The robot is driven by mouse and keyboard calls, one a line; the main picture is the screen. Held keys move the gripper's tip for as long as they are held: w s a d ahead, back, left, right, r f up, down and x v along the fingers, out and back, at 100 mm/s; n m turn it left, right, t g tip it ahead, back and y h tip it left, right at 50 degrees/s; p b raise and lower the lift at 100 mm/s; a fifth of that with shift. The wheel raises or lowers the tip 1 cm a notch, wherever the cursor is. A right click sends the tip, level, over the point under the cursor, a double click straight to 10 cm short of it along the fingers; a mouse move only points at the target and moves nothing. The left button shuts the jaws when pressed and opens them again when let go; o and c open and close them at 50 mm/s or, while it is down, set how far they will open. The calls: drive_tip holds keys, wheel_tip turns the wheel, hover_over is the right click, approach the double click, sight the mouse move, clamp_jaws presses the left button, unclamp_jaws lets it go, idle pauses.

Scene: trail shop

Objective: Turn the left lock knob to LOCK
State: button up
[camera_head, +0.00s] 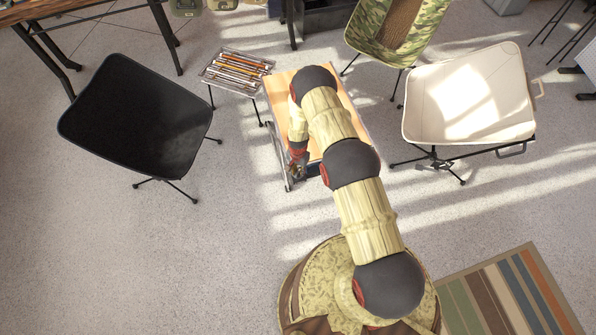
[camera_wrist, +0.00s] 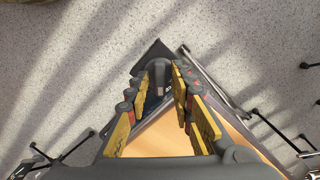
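A small wooden-topped table (camera_head: 351,101) with a grey metal edge stands under my arm in the camera_head view. Its wooden top (camera_wrist: 163,135) and a dark corner also show in the camera_wrist view. A small grey, upright part (camera_wrist: 158,77), which may be the left lock knob, is at that corner between my fingers. My gripper (camera_wrist: 157,88) has its yellow-padded fingers apart, one on each side of that part; contact cannot be told. In the camera_head view my gripper (camera_head: 298,168) is at the table's near left corner. No LOCK marking is readable.
A black chair (camera_head: 135,115) stands at left and a cream chair (camera_head: 470,95) at right. A tray of tools (camera_head: 237,70) and a camouflage chair (camera_head: 385,45) are behind. A striped rug (camera_head: 510,290) lies at lower right. The floor at lower left is clear.

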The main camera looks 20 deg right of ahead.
clamp_jaws()
idle(0.5)
drive_tip(key=n+b, duration=0.1)
drive_tip(key=n, duration=0.2)
drive_tip(key=shift+n, duration=0.4)
drive_tip(key=n+b, duration=0.2)
drive_tip(key=n, duration=0.2)
drive_tip(key=shift+n, duration=0.3)
drive_tip(key=n+b, duration=0.1)
drive_tip(key=n, duration=0.4)
drive_tip(key=shift+n+b, duration=0.35)
drive_tip(key=shift+n, duration=1.85)
drive_tip(key=shift+w, duration=0.1)
